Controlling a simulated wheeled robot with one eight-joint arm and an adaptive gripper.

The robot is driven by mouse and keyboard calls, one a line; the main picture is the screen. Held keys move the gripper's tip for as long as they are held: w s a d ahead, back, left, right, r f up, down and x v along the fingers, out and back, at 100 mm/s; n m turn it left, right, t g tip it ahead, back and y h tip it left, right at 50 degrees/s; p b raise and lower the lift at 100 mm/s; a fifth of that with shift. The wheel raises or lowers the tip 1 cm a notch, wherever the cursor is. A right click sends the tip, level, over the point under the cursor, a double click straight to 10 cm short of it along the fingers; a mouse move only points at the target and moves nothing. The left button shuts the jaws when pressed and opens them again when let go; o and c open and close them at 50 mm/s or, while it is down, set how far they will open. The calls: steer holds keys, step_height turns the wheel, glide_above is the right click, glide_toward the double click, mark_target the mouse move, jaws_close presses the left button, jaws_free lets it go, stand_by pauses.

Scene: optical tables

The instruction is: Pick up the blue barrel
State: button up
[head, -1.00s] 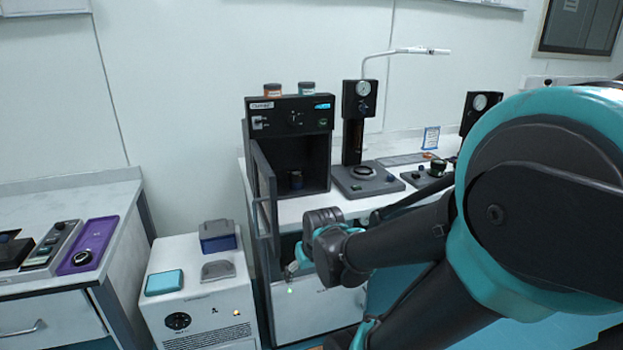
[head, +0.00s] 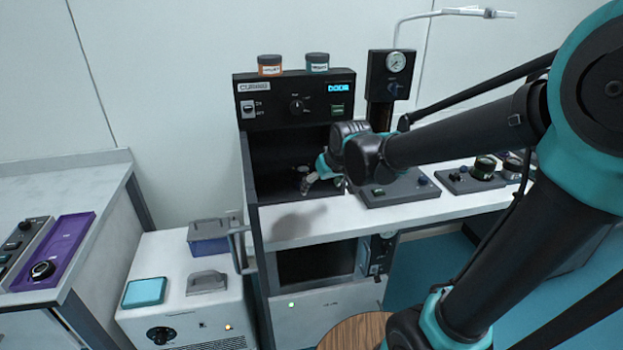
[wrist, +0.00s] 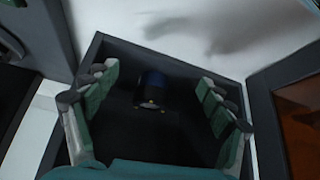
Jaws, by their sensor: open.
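The blue barrel (wrist: 153,86) is a small dark blue cylinder inside the open black cabinet, between my two fingers in the wrist view, with clear gaps on both sides. In the head view only a dark part of it (head: 302,169) shows in the shaded cabinet, just behind my fingers. My gripper (head: 312,182) is at the cabinet's opening, spread open and empty. In the wrist view my gripper (wrist: 158,78) has one finger on each side of the barrel's line, and the barrel lies slightly beyond the tips.
An orange-labelled jar (head: 270,65) and a teal-labelled jar (head: 317,63) stand on top. A gauge stand (head: 393,75) is close on the right.

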mark_target(306, 171)
steer(key=w+a, duration=0.1)
steer(key=w, duration=0.2)
steer(key=w+a, duration=0.2)
steer(key=w, duration=0.1)
steer(key=w+a, duration=0.1)
steer(key=w, duration=0.2)
steer(key=shift+a, duration=0.4)
steer(key=shift+x, duration=2.6)
steer(key=shift+c, duration=0.2)
steer(key=shift+r, duration=0.1)
steer(key=c, duration=1.4)
